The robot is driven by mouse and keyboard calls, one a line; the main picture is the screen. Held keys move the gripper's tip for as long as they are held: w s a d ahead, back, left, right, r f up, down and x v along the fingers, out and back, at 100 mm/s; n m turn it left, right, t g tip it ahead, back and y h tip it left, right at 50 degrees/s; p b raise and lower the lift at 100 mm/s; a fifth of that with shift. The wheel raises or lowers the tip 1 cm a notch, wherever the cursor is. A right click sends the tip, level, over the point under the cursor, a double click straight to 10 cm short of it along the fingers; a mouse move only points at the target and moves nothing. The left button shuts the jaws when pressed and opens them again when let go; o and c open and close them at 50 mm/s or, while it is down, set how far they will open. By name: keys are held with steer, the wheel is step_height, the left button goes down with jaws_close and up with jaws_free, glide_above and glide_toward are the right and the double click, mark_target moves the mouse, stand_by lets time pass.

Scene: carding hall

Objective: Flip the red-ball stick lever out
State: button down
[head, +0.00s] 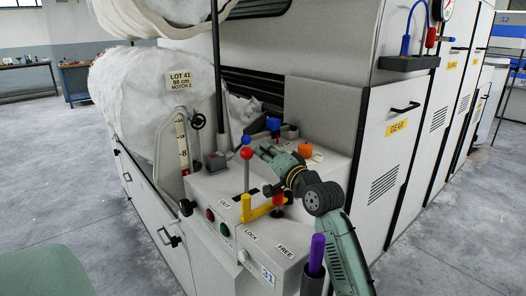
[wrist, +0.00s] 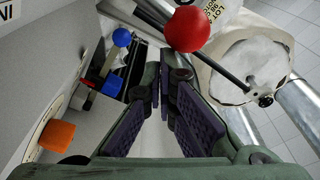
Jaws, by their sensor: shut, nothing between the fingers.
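The red ball (head: 247,153) tops a thin, near-upright stick on the white control panel (head: 212,188) in the head view. A blue ball shows just above it there. In the wrist view the red ball (wrist: 187,28) is large, just beyond and slightly right of the fingertips. A dark rod runs from near it to the lower right. My gripper (head: 261,150) is beside the ball, on its right in the head view. Its fingers meet at the tips in the wrist view (wrist: 168,76), with nothing between them. I cannot tell whether they touch the ball.
A yellow handle (head: 262,209) stands on the panel in front, near the OUT, LOCK and FREE labels. An orange knob (head: 305,150) and a blue knob (head: 273,124) are behind my gripper. A tall dark pole (head: 217,75) and a white fibre roll (head: 130,95) stand left.

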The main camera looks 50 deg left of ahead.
steer(key=r+v, duration=0.1)
steer(key=v, duration=1)
steer(key=shift+f, duration=0.45)
steer(key=shift+d, duration=0.1)
